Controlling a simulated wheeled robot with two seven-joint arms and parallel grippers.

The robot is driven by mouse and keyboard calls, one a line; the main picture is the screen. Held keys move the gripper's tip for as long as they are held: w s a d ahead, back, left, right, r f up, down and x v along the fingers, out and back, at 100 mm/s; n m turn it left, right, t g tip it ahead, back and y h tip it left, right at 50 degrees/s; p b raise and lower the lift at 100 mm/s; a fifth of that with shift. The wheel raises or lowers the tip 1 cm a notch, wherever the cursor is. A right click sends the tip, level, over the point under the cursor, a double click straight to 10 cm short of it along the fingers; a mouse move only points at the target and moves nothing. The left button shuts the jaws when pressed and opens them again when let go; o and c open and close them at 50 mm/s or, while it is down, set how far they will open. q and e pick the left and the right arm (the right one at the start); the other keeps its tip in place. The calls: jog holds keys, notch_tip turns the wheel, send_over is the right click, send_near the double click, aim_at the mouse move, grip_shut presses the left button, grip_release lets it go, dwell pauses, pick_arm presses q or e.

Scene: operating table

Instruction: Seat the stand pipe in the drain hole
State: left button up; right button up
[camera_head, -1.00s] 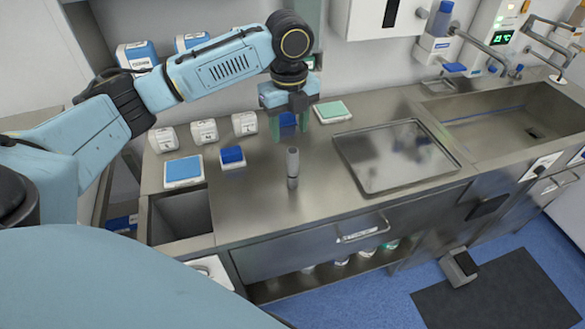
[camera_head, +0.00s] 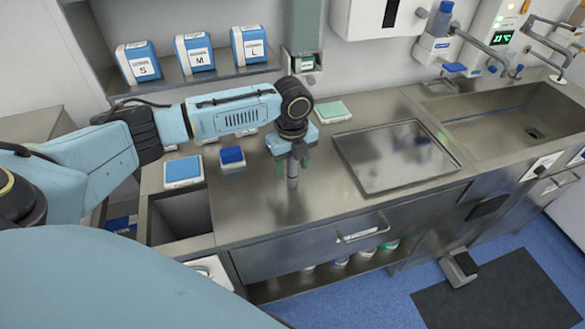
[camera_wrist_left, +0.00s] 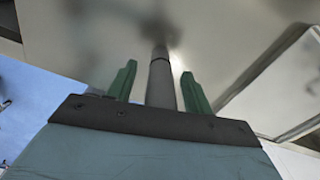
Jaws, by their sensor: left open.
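The stand pipe (camera_head: 293,183) is a slim grey cylinder standing upright on the steel counter. Its upper part is hidden by my left gripper (camera_head: 292,164) in the head view. That gripper has its green fingers open, pointing down on either side of the pipe. In the left wrist view, the pipe (camera_wrist_left: 161,82) shows between the two spread fingers of the gripper (camera_wrist_left: 159,88), with gaps on both sides. The drain hole (camera_head: 534,133) is a small dark spot in the floor of the sink (camera_head: 490,128) at the right. My right gripper is not in view.
A shallow steel tray (camera_head: 398,158) lies between the pipe and the sink. A blue-topped box (camera_head: 183,171) and a smaller blue block (camera_head: 232,156) sit left of the pipe. A faucet (camera_head: 497,52) reaches over the sink's back. The counter in front of the pipe is clear.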

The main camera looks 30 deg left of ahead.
pick_arm(q)
jog(key=c, duration=1.1)
jog(key=shift+r, duration=0.1)
